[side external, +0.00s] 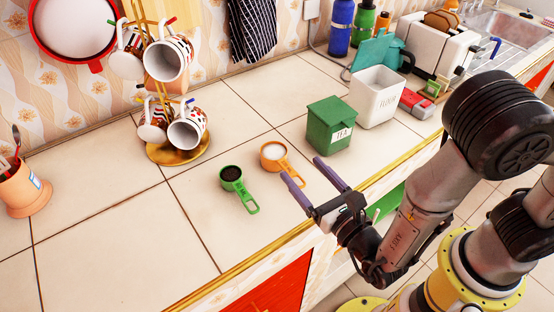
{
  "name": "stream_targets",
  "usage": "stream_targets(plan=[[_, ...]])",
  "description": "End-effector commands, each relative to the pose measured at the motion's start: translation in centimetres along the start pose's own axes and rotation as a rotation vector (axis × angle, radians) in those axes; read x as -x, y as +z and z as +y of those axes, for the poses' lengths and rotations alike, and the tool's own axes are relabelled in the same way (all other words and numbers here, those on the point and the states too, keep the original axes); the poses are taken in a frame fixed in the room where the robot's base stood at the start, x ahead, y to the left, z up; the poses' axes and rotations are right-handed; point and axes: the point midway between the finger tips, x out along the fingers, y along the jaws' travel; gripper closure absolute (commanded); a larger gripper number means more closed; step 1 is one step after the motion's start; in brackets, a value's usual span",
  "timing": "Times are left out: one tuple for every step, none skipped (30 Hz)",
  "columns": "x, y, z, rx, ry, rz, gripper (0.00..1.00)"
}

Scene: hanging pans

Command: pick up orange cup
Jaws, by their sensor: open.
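An orange measuring cup (272,153) lies on the tiled counter, with white contents in its bowl and its handle pointing down and right. It is the only orange cup-like thing lying on the counter. My gripper (301,174) is open and empty. Its two purple-grey fingers reach over the counter's front edge, just right of the orange cup's handle. One fingertip appears close to the handle end in the picture; I cannot tell whether they touch.
A green measuring cup (231,174) with dark contents lies left of the orange one. A green TEA box (330,125) and a white canister (377,97) stand to the right. A mug rack (180,150) stands behind. The counter's front left is clear.

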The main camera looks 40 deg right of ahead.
Motion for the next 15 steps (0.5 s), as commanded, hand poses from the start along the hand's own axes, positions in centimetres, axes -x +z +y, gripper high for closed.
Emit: stream_targets(plan=[[0.0,-1.7,0.0,0.008,-0.001,0.002,0.17],[0.0,-2.4,0.0,0.005,-0.001,0.002,0.17],[0.0,-3.1,0.0,0.002,-0.001,0.001,0.17],[0.0,-3.6,0.0,0.001,-0.001,0.0,0.17],[0.0,-4.0,0.0,0.001,-0.001,0.0,0.17],[-0.1,-4.3,0.0,-0.001,-0.001,-0.001,0.17],[-0.1,-4.5,0.0,-0.003,-0.002,-0.002,0.17],[-0.2,-4.6,0.0,-0.004,-0.003,-0.002,0.17],[-0.4,-4.7,0.0,-0.005,-0.004,-0.002,0.17],[-0.6,-4.7,0.0,-0.006,-0.004,-0.002,0.17],[-0.9,-4.7,0.0,-0.006,-0.004,-0.002,0.17],[-1.3,-4.7,0.0,-0.006,-0.006,-0.002,0.17],[-1.6,-4.7,0.0,-0.006,-0.006,-0.002,0.17],[-1.9,-4.7,0.0,-0.005,-0.006,-0.002,0.17],[-2.2,-4.7,-0.1,-0.005,-0.006,-0.002,0.17]])
